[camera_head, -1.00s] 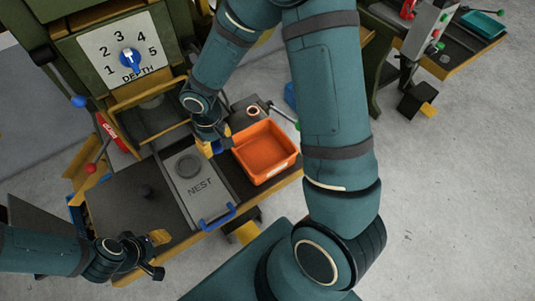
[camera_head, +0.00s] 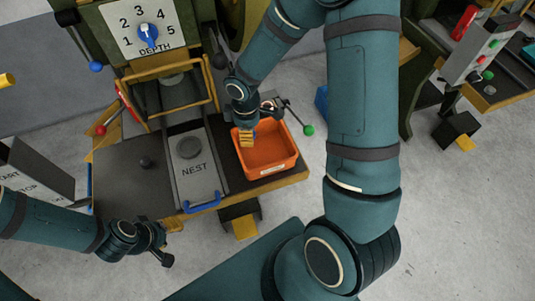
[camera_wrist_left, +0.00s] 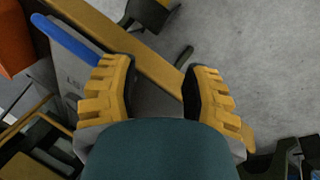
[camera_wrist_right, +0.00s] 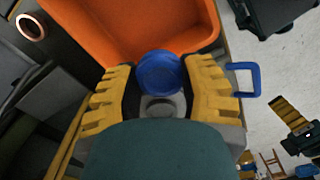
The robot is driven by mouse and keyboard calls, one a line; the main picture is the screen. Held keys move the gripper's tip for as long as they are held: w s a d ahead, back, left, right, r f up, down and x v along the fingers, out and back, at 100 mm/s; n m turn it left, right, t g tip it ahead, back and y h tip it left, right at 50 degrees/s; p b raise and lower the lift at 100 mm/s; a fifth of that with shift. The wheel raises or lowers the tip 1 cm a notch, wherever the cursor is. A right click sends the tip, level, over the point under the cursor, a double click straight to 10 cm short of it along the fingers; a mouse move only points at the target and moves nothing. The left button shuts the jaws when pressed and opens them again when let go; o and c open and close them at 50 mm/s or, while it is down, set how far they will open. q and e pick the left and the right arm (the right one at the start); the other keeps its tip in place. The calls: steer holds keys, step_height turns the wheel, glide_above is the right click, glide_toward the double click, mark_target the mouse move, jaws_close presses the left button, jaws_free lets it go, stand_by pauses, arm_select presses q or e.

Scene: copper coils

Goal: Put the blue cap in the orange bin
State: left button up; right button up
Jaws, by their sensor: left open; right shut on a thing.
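The orange bin (camera_head: 285,167) stands on the right part of the workbench, and its wall also fills the top of the right wrist view (camera_wrist_right: 190,40). My right gripper (camera_head: 247,145) is over the left part of the bin, fingers pointing down. The right wrist view shows the blue cap (camera_wrist_right: 160,72) between its yellow fingertips (camera_wrist_right: 165,78), held shut on it. The cap is hidden in the head view. My left gripper (camera_head: 172,238) is open and empty at the bench's front edge; its spread fingers show in the left wrist view (camera_wrist_left: 160,85).
The NEST plate (camera_head: 196,185) with a blue handle (camera_head: 202,205) lies left of the bin. Behind it is the press with its depth dial (camera_head: 148,35). A green-knobbed lever (camera_head: 308,130) sticks out beside the bin's back right. A copper ring (camera_wrist_right: 30,27) sits beside the bin.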

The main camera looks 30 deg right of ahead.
step_height(320, 180, down, 2)
steer(key=d+n, duration=0.3)
steer(key=n, duration=0.3)
steer(key=n+b, duration=0.3)
steer(key=n, duration=0.3)
glide_above(264, 153)
step_height(264, 153, down, 7)
steer(key=shift+f, duration=0.2)
steer(key=shift+f+b, duration=0.7)
steer(key=shift+f, duration=1.5)
steer(key=shift+r, duration=0.1)
steer(key=shift+s, duration=0.1)
steer(key=shift+f, duration=0.2)
steer(key=o, duration=1)
